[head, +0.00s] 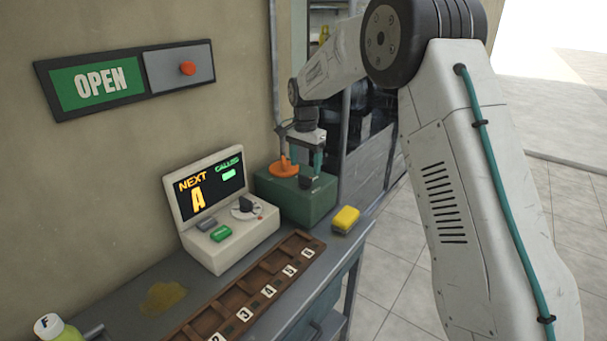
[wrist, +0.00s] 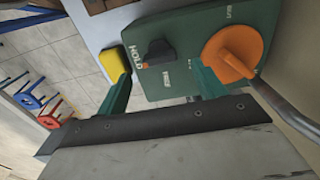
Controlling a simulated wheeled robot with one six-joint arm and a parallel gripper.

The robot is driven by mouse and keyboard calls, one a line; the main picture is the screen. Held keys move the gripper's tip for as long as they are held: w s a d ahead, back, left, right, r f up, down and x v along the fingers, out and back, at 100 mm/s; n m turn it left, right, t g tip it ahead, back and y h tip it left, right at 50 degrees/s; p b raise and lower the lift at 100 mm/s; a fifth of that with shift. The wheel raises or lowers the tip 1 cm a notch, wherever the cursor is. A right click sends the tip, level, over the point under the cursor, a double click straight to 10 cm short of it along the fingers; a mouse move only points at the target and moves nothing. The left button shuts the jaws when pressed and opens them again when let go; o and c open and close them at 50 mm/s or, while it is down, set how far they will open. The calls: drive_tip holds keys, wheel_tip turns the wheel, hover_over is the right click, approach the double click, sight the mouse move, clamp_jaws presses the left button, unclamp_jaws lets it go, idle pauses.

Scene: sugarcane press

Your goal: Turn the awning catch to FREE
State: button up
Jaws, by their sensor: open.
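The awning catch seems to be the black knob (wrist: 158,52) on the green box (wrist: 188,22), with HOLD lettering beside it and a second, smaller label that I cannot read surely. Its narrow end points toward the HOLD side in the wrist view, but the exact setting is hard to tell. In the head view the knob (head: 305,182) sits on the box top (head: 322,199), partly hidden by my fingers. My gripper (head: 306,165) is open above it, and in the wrist view its teal fingers (wrist: 163,80) stand apart, either side of the knob. I cannot tell whether they touch it.
An orange knob (wrist: 232,52) is close beside my gripper on the same box. A yellow block (head: 345,219) lies near the bench edge. A display console (head: 222,205) and a numbered wooden tray (head: 262,278) stand left. A grey pipe (wrist: 285,105) runs nearby.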

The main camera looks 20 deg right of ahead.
sight(305, 176)
drive_tip(key=shift+f, duration=2.15)
drive_tip(key=shift+s, duration=0.1)
drive_tip(key=c, duration=1)
